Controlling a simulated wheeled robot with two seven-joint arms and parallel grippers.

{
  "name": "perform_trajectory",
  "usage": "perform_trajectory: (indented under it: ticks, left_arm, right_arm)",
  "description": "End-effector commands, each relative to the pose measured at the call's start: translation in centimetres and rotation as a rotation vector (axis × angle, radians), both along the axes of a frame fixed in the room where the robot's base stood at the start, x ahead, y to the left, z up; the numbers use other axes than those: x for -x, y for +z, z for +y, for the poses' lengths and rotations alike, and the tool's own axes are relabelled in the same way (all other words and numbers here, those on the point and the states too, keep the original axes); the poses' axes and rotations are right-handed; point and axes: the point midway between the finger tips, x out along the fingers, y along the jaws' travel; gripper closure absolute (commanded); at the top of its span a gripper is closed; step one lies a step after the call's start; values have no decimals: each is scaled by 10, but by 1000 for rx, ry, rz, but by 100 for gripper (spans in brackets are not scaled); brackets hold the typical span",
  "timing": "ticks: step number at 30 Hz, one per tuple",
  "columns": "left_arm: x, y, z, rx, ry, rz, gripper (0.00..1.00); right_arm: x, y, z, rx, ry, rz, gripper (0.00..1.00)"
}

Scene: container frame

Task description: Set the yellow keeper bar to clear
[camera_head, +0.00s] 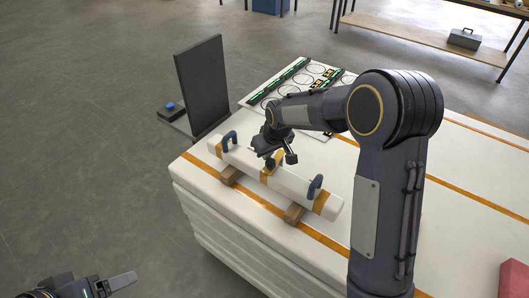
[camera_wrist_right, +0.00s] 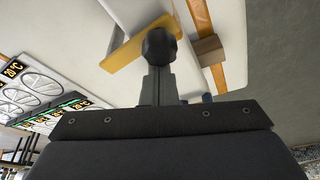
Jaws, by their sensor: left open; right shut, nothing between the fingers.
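The yellow keeper bar (camera_head: 279,158) shows at the middle of a white beam (camera_head: 240,163) with orange bands. In the right wrist view the yellow bar (camera_wrist_right: 135,45) runs diagonally, partly hidden behind my fingertips. My right gripper (camera_head: 276,156) is over the middle of the beam, right at the bar. Its fingers (camera_wrist_right: 159,50) are shut with nothing between them; whether they touch the bar I cannot tell. My left gripper (camera_head: 120,282) is open and empty at the lower left, partly cut off by the picture edge, away from the beam.
The beam has a blue handle (camera_head: 229,140) near one end and another (camera_head: 315,186) near the other. It rests on wooden blocks (camera_head: 293,213) on a white table (camera_head: 240,220). A dark upright panel (camera_head: 202,85) and a printed board (camera_head: 300,75) are behind it. A red block (camera_head: 513,279) is at right.

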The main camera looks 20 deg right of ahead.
Motion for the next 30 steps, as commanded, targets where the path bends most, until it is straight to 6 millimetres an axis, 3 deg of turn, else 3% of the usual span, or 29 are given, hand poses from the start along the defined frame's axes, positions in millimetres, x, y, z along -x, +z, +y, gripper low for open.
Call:
perform_trajectory:
  ticks: [12,30]
  left_arm:
    - [0,-26,0,0,0,0,25]
    - [0,-32,0,0,0,0,25]
  right_arm:
    - [19,-3,-21,-2,374,2,100]
    - [31,-1,-56,-3,945,1,100]
